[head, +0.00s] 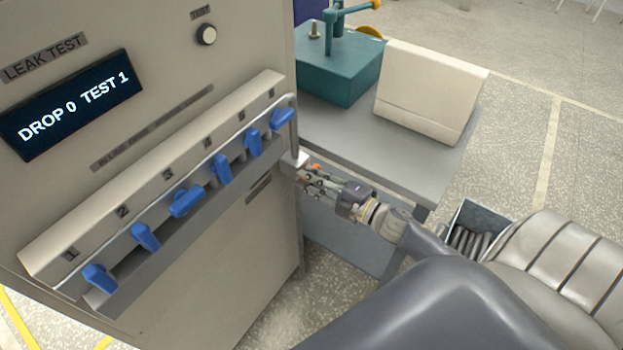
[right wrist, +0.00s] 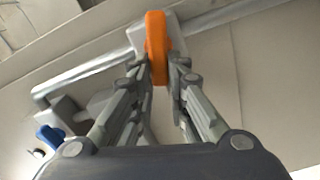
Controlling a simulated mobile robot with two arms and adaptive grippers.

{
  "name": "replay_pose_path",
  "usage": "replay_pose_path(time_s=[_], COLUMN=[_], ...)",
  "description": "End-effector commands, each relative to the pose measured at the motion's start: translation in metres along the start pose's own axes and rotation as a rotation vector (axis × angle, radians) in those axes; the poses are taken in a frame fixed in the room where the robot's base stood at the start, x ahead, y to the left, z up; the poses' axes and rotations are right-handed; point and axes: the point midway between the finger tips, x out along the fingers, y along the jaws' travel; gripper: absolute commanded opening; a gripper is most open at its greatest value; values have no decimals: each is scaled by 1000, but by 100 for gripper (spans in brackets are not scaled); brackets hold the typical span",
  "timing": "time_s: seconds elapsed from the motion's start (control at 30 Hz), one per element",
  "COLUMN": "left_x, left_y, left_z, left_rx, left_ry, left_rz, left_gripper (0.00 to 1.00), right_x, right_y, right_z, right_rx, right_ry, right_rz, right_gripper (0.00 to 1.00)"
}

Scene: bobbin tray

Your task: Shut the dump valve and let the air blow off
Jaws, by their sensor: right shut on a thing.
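The dump valve's orange handle (right wrist: 156,42) sits on a pale valve body on a metal pipe (right wrist: 225,16) in the right wrist view. It stands across the pipe there. In the head view only a small bit of orange (head: 316,166) shows at the right edge of the leak test cabinet (head: 225,270). My right gripper (head: 308,178) is shut on this handle, with one finger on each side of it in the right wrist view (right wrist: 161,75). The display (head: 72,105) reads "DROP 0 TEST 1". My left gripper is out of view.
Several blue valve levers (head: 186,202) line the cabinet front; the third and sixth lie at a different angle. A round TEST button (head: 206,34) is above. A grey table (head: 395,150) right of the cabinet holds a teal fixture (head: 340,75) and a cream panel (head: 430,90).

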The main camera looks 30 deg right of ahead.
Motion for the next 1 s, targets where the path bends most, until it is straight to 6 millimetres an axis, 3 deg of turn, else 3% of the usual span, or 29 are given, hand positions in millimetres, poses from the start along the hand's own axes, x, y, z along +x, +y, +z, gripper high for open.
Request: replay_pose_path(time_s=[0.43,1.0], left_x=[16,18], left_y=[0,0], left_z=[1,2], left_rx=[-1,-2], left_ry=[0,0], left_rz=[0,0], left_gripper=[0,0], right_x=[0,0], right_y=[-9,-10], right_z=[1,1], right_rx=[-267,-325], right_ry=[1,1], right_rz=[-1,-3], right_gripper=[0,0])
